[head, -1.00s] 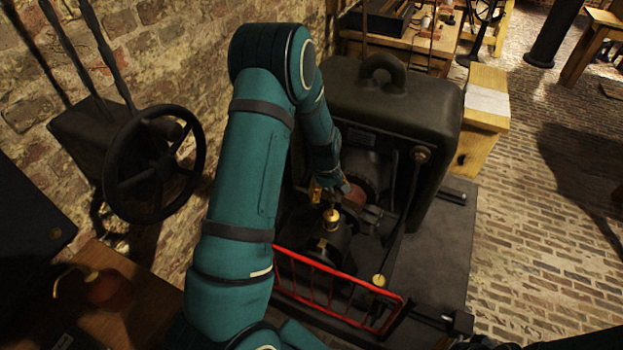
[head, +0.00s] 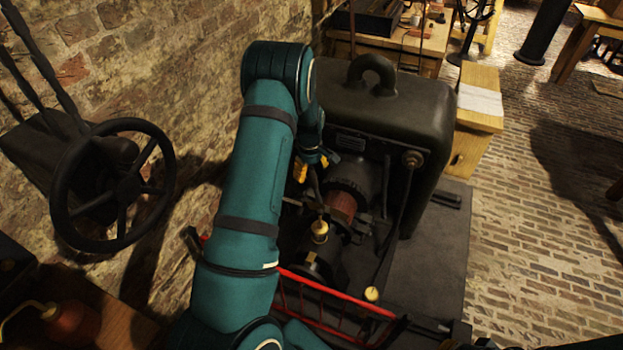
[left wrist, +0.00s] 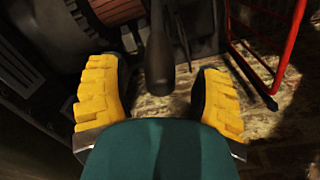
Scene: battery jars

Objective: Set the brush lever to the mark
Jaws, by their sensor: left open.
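The machine (head: 400,110) has a dark housing with a ring on top and a copper-brown commutator (head: 342,207). The commutator also shows at the top of the left wrist view (left wrist: 117,10). My left gripper (head: 314,164) is at the machine's left side, behind and left of the commutator. In the left wrist view its yellow-padded fingers (left wrist: 160,98) are open. A dark, round-ended handle, likely the brush lever (left wrist: 159,62), stands between and just beyond the fingertips, with space on both sides. I cannot make out the mark. My right gripper is not in view.
A red guard rail (head: 335,295) runs along the machine's front; it also shows in the left wrist view (left wrist: 285,50). A brass-topped cup (head: 320,230) stands before the commutator. A black handwheel (head: 112,185) is by the brick wall at left.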

